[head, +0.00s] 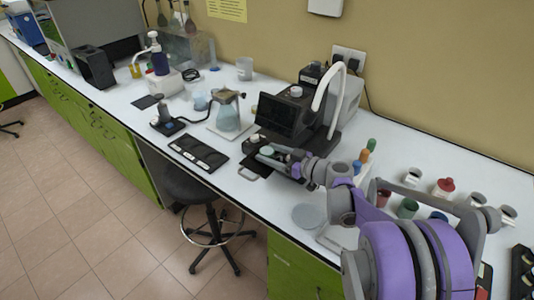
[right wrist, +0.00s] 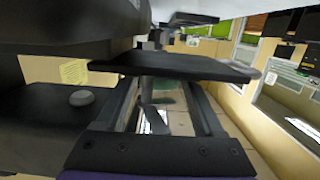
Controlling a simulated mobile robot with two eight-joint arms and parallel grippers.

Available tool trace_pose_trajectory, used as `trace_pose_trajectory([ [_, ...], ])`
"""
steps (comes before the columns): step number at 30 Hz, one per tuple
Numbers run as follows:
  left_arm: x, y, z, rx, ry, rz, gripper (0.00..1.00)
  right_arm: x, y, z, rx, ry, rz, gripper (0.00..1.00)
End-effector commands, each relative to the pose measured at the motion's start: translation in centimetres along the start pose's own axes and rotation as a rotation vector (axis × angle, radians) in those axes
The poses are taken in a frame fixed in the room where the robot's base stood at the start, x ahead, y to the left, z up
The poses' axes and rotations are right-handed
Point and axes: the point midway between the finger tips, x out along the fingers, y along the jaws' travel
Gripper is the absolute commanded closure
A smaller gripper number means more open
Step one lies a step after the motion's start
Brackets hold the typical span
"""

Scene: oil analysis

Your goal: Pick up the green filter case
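A small round pale-green piece (head: 267,150), which looks like the green filter case, is in front of the dark instrument in the head view. In the right wrist view a greenish translucent shape (right wrist: 170,92) shows between and beyond the fingers, partly covered by a dark plate. My right gripper (head: 268,158) reaches in from the right at the instrument's front. In the wrist view its two dark fingers (right wrist: 160,108) stand apart. Contact with the green piece cannot be made out. My left gripper is not in view.
The dark instrument (head: 283,115) with a white hose stands close behind my right gripper. A black tray (head: 198,153) lies to the left, and a flask (head: 228,118) stands behind it. Several colored-lid jars, one red-lidded (head: 443,188), stand right. A stool (head: 200,190) is below the bench.

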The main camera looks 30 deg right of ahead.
Motion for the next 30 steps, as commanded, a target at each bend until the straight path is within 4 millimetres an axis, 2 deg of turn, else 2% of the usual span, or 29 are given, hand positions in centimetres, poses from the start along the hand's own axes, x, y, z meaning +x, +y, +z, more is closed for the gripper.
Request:
trace_pose_trajectory([
  [1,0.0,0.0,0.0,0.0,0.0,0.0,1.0,0.0,0.0,0.0,0.0,0.0,0.0,0.42],
  [10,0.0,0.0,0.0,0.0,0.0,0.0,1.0,0.0,0.0,0.0,0.0,0.0,0.0,0.95],
  [20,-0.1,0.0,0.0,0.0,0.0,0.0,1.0,-0.1,0.0,-0.4,0.0,0.0,0.0,0.95],
  [23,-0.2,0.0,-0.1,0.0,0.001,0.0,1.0,-0.2,0.0,-1.1,0.0,0.0,0.0,0.95],
  [29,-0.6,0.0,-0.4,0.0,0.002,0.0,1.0,-0.7,-0.1,-3.9,0.0,0.001,0.0,0.95],
  [30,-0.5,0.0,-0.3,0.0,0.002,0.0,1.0,-0.5,-1.2,-3.6,0.0,0.0,-0.003,0.95],
])
